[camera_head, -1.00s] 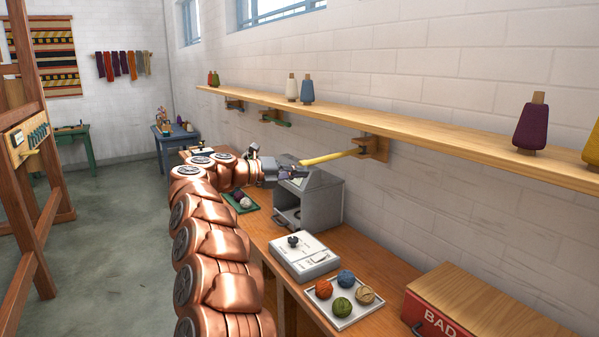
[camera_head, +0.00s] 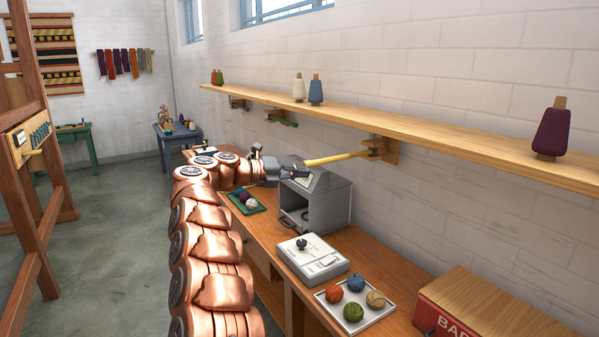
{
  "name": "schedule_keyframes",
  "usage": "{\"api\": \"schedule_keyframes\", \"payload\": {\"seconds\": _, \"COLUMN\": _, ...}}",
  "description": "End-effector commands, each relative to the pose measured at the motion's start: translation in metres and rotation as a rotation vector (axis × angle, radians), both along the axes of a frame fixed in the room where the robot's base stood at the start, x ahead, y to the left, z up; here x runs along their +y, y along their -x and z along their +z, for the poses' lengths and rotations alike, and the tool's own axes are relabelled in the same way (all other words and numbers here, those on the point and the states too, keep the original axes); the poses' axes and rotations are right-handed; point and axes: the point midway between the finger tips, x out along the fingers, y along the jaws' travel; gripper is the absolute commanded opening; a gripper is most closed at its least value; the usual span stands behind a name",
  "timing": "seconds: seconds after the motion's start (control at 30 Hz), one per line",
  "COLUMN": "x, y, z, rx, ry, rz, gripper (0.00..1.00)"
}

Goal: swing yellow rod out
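The yellow rod (camera_head: 336,158) sticks out from a wooden bracket (camera_head: 383,149) under the wall shelf, on the right of the back-centre. It points left and out over the grey box-shaped machine. My gripper (camera_head: 297,172) is at the rod's free end, just above the machine's top. The fingers are small and dark here and overlap the rod's tip in the view. I cannot tell whether they touch it or are open or shut.
The grey machine (camera_head: 330,208) stands close below my gripper. On the bench are a white switch box (camera_head: 313,258), a white tray (camera_head: 376,319) of wool balls, a green tray (camera_head: 233,200) and a red-fronted box (camera_head: 433,318). The shelf (camera_head: 455,147) above carries yarn cones.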

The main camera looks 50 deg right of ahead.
Motion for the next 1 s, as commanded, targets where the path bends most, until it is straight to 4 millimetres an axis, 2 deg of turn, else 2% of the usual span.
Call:
{"api": "schedule_keyframes", "payload": {"seconds": 0.03, "x": 0.002, "y": -0.01, "z": 0.008, "rx": 0.0, "ry": 0.016, "rz": 0.031, "gripper": 0.0}}
{"api": "schedule_keyframes", "payload": {"seconds": 0.53, "x": 0.005, "y": -0.013, "z": 0.008, "rx": 0.0, "ry": 0.022, "rz": 0.043, "gripper": 0.0}}
{"api": "schedule_keyframes", "payload": {"seconds": 1.0, "x": 0.007, "y": 0.015, "z": -0.01, "rx": -0.004, "ry": 0.011, "rz": 0.012, "gripper": 0.0}}
